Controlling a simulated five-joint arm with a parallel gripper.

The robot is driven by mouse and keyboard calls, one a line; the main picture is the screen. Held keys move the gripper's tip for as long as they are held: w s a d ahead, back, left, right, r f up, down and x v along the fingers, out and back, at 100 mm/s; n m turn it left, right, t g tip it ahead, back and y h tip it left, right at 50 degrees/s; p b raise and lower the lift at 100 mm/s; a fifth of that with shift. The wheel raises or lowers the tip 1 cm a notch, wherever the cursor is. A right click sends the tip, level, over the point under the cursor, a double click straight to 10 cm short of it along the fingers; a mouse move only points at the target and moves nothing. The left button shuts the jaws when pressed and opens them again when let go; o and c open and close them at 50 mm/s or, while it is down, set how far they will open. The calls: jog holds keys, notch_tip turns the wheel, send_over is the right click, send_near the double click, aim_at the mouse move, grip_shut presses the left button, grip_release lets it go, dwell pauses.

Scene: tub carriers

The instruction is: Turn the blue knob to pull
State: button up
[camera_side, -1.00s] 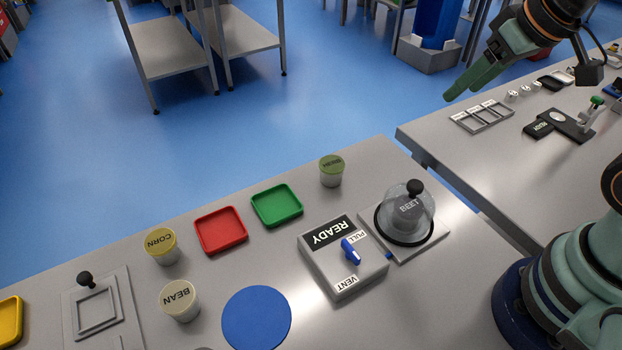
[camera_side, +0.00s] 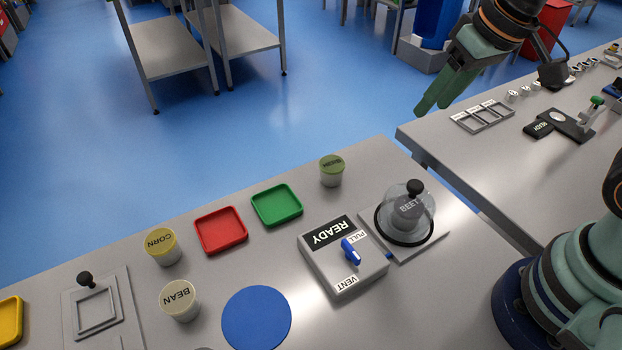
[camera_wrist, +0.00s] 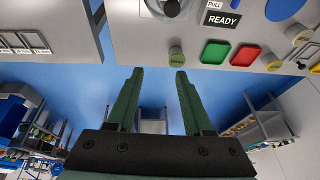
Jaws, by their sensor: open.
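The blue knob (camera_side: 350,251) sits on a grey box (camera_side: 325,265) with a black READY sign, between a PULL label (camera_side: 356,237) and a VENT label (camera_side: 346,284). One end of the knob's handle points towards the PULL side; I cannot tell its exact setting. Beside the box, a clear dome (camera_side: 428,205) with a black ball handle covers a tub marked BEET (camera_side: 407,212). My gripper (camera_side: 432,108) is open and empty, in the air beyond the bench, well away from the knob.
A green tray (camera_side: 277,205), a red tray (camera_side: 220,231), several lidded tubs such as CORN (camera_side: 163,246) and BEAN (camera_side: 180,300), and a blue disc (camera_side: 256,318) stand on the bench. A second bench (camera_side: 480,155) lies to the right, past a gap.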

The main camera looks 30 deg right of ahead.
jog(key=s+a+f+g, duration=0.2)
jog(key=a+f+g, duration=0.15)
jog(key=a, duration=0.75)
send_over(351, 248)
notch_tip(351, 248, down, 4)
jog(key=shift+g+h, duration=0.35)
jog(key=shift+h, duration=0.05)
notch_tip(351, 248, down, 12)
jog(key=shift+r, duration=0.1)
jog(key=shift+c, duration=0.3)
grip_shut()
